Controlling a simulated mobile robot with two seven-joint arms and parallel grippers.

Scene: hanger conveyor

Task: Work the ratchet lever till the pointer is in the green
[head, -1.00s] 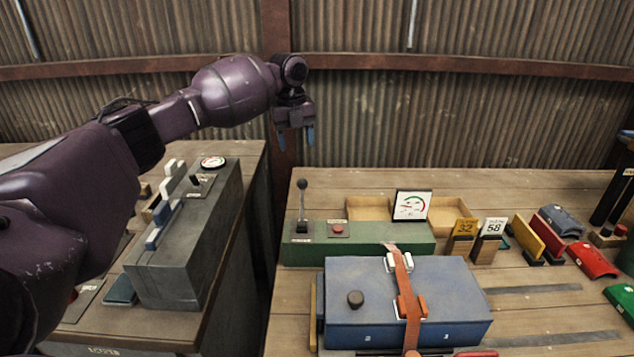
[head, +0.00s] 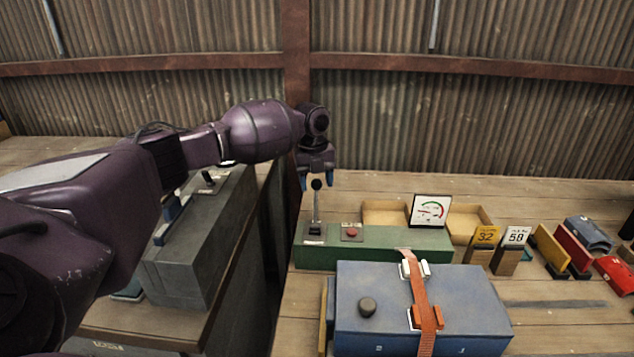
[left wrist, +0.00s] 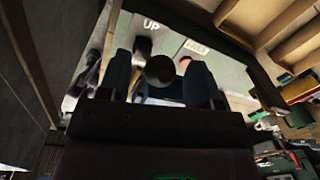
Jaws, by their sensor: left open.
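The ratchet lever (head: 316,208), a thin upright rod with a black ball knob, stands at the left end of a green box (head: 385,248). A gauge (head: 431,211) with a red and green arc stands behind the box; its pointer is too small to read surely. My left gripper (head: 317,180) is open, pointing down at the knob. In the left wrist view the black knob (left wrist: 160,70) shows between the two open fingers (left wrist: 159,82). I cannot tell whether either finger touches it. My right gripper is not in view.
A red button (head: 352,232) sits on the box right of the lever. A blue case (head: 385,283) with an orange strap lies in front. Number cards (head: 515,237) and coloured blocks stand to the right. A grey machine (head: 200,250) is at left, across a gap.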

